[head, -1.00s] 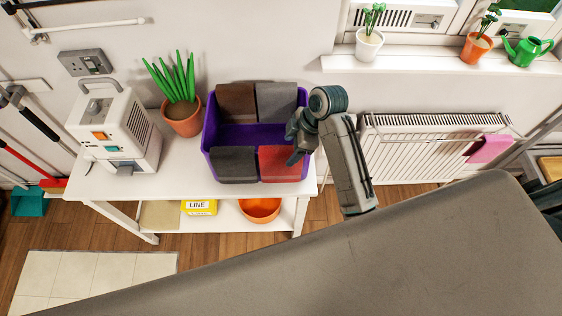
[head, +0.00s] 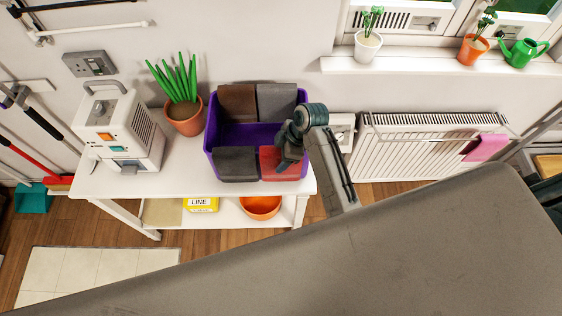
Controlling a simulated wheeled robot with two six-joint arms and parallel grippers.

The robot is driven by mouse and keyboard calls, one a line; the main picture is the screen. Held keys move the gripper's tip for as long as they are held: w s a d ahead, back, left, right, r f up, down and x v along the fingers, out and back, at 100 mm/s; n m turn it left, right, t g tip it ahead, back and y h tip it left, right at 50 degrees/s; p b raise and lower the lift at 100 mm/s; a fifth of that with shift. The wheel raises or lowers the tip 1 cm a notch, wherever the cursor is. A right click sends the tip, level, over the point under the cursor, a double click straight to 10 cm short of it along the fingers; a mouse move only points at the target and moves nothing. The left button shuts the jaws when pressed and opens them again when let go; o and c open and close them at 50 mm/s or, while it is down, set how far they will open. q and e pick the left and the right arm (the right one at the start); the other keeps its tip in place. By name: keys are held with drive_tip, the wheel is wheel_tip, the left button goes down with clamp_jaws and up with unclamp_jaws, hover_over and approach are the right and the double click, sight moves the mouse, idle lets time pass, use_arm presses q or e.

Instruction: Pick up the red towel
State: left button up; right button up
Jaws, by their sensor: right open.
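The red towel (head: 268,163) hangs over the front rim of the purple bin (head: 211,133), at its right front. My right gripper (head: 284,168) is open and lies over the towel in the picture, hiding its middle and right part. I cannot tell whether the fingers touch the towel or stand around its edge. My left gripper is not in view.
A dark grey towel (head: 236,164), a brown towel (head: 238,101) and a grey towel (head: 277,100) hang on the same bin. The white table (head: 187,180) also holds a potted plant (head: 184,116) and a white machine (head: 122,131). A radiator (head: 425,145) stands right.

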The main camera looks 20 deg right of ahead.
drive_tip(key=shift+f, duration=0.2)
idle(0.3)
drive_tip(key=c, duration=1.3)
drive_tip(key=shift+r, duration=0.15)
